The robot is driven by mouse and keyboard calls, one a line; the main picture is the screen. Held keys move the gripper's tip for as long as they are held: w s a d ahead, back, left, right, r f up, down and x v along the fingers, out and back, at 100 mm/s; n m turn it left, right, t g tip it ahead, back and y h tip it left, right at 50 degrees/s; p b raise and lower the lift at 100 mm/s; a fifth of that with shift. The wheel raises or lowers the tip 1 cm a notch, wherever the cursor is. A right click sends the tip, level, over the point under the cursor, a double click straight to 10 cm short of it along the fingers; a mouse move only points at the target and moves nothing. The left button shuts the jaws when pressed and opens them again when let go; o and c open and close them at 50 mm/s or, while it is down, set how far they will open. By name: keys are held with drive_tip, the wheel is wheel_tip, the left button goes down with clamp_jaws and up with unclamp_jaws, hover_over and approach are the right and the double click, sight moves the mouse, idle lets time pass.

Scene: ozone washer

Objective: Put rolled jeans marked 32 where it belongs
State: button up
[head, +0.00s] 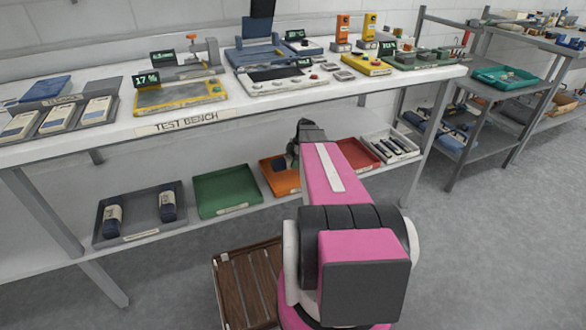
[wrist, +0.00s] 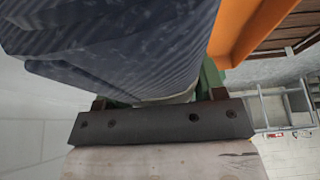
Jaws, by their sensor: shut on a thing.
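The rolled jeans (wrist: 110,50) fill the upper left of the wrist view as a dark blue denim roll. My gripper (wrist: 155,97) is shut on them; no marking can be read on the roll. In the head view my pink arm reaches to the lower shelf and hides most of the gripper end, which is over the orange tray (head: 278,182). An orange edge (wrist: 245,30) is close beside the roll in the wrist view. A grey tray (head: 140,233) at the left holds two dark rolls with pale bands (head: 113,219).
A green tray (head: 228,190) looks empty. A red tray (head: 357,154) and a pale tray (head: 390,146) with dark rolls stand to the right. The test bench top (head: 190,118) overhangs the shelf. A brown slatted crate (head: 245,285) is on the floor below.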

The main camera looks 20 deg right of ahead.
sight(293, 173)
drive_tip(key=shift+d+f, duration=0.25)
drive_tip(key=shift+f, duration=1.9)
drive_tip(key=shift+f, duration=0.1)
drive_tip(key=o, duration=1.2)
drive_tip(key=shift+o, duration=0.2)
